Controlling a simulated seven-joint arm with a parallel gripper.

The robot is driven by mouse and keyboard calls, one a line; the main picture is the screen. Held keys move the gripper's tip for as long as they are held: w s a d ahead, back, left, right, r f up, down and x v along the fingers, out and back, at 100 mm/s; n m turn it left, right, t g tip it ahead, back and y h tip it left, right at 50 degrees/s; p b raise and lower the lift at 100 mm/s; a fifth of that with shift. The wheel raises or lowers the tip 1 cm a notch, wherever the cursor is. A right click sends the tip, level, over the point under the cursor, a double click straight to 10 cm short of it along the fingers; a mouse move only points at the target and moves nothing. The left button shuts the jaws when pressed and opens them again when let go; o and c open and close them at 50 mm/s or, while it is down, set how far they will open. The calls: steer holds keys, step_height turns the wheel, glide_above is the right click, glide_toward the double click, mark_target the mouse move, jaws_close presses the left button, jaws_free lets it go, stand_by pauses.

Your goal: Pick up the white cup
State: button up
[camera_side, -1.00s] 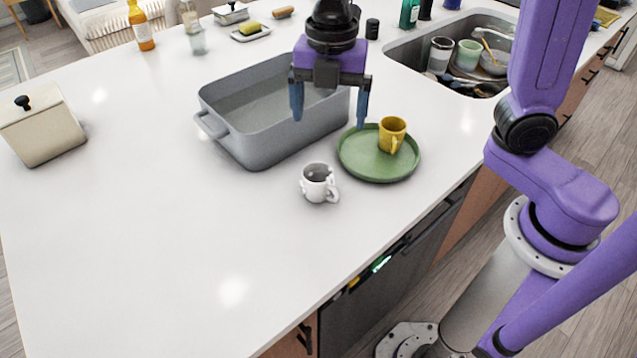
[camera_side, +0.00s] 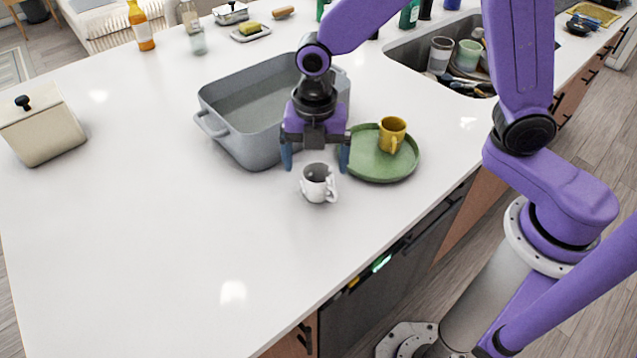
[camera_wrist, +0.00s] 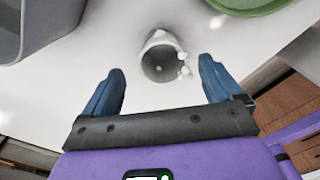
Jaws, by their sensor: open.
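The white cup (camera_side: 317,184) stands upright on the counter, in front of the grey baking dish and left of the green tray. Its handle faces the lower right in the side view. In the wrist view the cup (camera_wrist: 160,62) shows from above, its dark inside visible, ahead of and between my fingertips. My gripper (camera_side: 315,163) is open and empty, with its two blue fingers spread. In the side view it hangs just behind and above the cup. It also shows in the wrist view (camera_wrist: 160,68), with no finger visibly touching the cup.
The grey baking dish (camera_side: 222,133) is close behind my gripper. The green tray (camera_side: 378,174) holds a yellow cup (camera_side: 391,133) just to the right. A cream lidded box (camera_side: 42,135) stands far left. The sink (camera_side: 415,48) is at the back right. The counter's front left is clear.

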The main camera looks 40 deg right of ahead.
mark_target(317, 180)
steer(key=shift+s+f, duration=0.2)
steer(key=shift+f, duration=2.7)
steer(key=c, duration=1.1)
steer(key=shift+r, duration=0.2)
